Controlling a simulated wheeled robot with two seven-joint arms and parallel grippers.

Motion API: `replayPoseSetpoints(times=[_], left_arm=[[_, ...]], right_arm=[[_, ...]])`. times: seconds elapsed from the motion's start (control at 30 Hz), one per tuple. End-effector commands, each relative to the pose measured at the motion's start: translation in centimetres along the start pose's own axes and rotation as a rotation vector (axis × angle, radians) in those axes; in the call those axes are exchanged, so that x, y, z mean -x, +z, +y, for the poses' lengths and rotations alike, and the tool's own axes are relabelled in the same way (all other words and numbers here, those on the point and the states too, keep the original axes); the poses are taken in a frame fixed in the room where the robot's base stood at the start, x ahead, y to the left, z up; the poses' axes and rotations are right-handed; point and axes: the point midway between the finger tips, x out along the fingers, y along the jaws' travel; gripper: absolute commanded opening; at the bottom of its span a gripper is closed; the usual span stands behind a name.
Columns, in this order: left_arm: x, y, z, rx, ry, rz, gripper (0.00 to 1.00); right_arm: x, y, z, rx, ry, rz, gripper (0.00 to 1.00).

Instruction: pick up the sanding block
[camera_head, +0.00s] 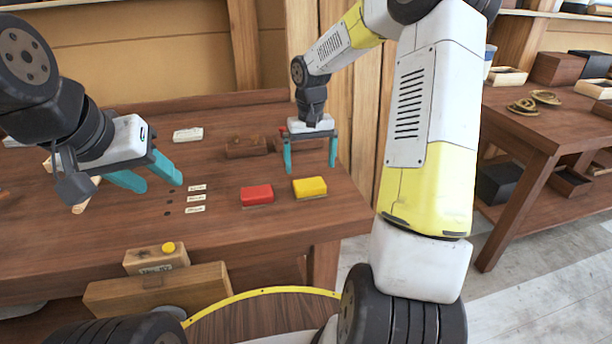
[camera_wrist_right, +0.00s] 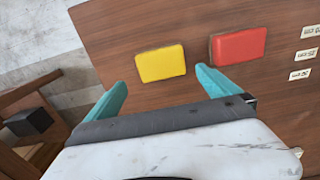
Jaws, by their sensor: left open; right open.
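Two blocks lie side by side on the brown workbench (camera_head: 100,235), a yellow block (camera_head: 309,189) on the right and a red block (camera_head: 257,195) on the left. I cannot tell from looks which is the sanding block. My right gripper (camera_head: 311,168) is open and empty, pointing down just behind and above the yellow block. In the right wrist view, the yellow block (camera_wrist_right: 161,64) lies ahead between the fingertips, and the red block (camera_wrist_right: 238,46) lies beyond the right finger. My left gripper (camera_head: 160,184) is open and empty above the bench, left of the labels.
Several small white labels (camera_head: 196,198) and dark holes lie left of the red block. A wooden block (camera_head: 247,147) and a white piece (camera_head: 188,134) lie further back. A side table (camera_head: 520,130) on the right holds brass rings (camera_head: 524,107). Wooden boxes (camera_head: 155,258) are at the bench's front.

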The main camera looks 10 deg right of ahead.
Motion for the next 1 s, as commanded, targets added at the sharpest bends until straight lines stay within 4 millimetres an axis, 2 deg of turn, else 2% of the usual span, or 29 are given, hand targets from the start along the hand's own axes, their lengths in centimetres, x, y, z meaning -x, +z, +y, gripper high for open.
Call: replayPoseSetpoints(times=[0.5, 0.63, 0.83, 1.0], left_arm=[[0.0, 0.0, 0.0, 0.0, 0.0, 0.0, 0.46], [0.0, 0.0, 0.0, 0.0, 0.0, 0.0, 0.46], [0.0, 0.0, 0.0, 0.0, 0.0, 0.0, 0.46], [0.0, 0.0, 0.0, 0.0, 0.0, 0.0, 0.46]], right_arm=[[-6.7, 0.5, -0.2, 0.001, -0.001, -0.003, 1.0], [-7.4, 0.5, -0.2, 0.001, 0.0, 0.0, 1.0], [-7.4, 0.4, -0.2, 0.001, 0.0, 0.001, 1.0], [-7.4, 0.4, -0.2, 0.001, 0.0, 0.001, 0.67]])
